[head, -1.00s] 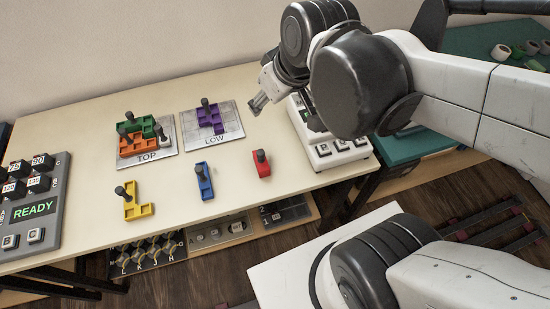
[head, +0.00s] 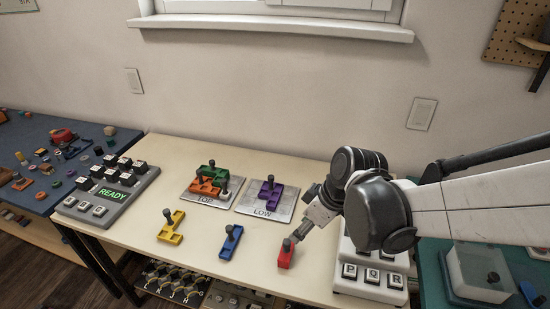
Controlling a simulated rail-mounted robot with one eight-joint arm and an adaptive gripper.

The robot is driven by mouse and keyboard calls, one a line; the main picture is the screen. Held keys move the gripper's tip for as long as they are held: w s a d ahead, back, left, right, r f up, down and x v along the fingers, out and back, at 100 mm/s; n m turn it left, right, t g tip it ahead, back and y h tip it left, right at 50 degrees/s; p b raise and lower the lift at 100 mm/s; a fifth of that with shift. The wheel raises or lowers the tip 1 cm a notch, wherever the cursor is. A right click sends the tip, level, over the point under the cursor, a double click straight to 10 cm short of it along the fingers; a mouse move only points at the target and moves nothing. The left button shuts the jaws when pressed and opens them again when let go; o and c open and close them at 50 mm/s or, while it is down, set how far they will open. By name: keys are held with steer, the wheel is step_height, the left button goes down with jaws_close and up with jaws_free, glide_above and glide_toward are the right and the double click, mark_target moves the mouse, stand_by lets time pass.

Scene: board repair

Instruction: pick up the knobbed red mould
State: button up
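The knobbed red mould (head: 285,258) is a small red block with a dark upright knob. It lies on the cream table (head: 205,276), right of the blue mould, near the front edge. My gripper (head: 298,235) reaches down from the upper right, with its tip just beside the red mould's knob. The fingers are small and dark here, so I cannot tell whether they are open or shut, or whether they touch the knob.
A blue mould (head: 229,247) and a yellow mould (head: 170,234) lie left of it. The TOP plate (head: 191,196) holds orange and green moulds; the LOW plate (head: 250,209) holds a purple one. A button panel (head: 365,286) stands close on the right, and the READY panel (head: 103,211) far left.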

mark_target(288, 242)
steer(key=b+x, duration=0.1)
steer(key=x, duration=0.4)
steer(key=shift+w+a+f, duration=0.1)
steer(key=shift+f, duration=0.25)
steer(key=shift+b+x, duration=0.75)
steer(key=shift+x, duration=1.75)
steer(key=shift+w+a+r, duration=0.1)
steer(key=shift+w, duration=0.05)
steer(key=shift+c, duration=0.5)
jaws_close()
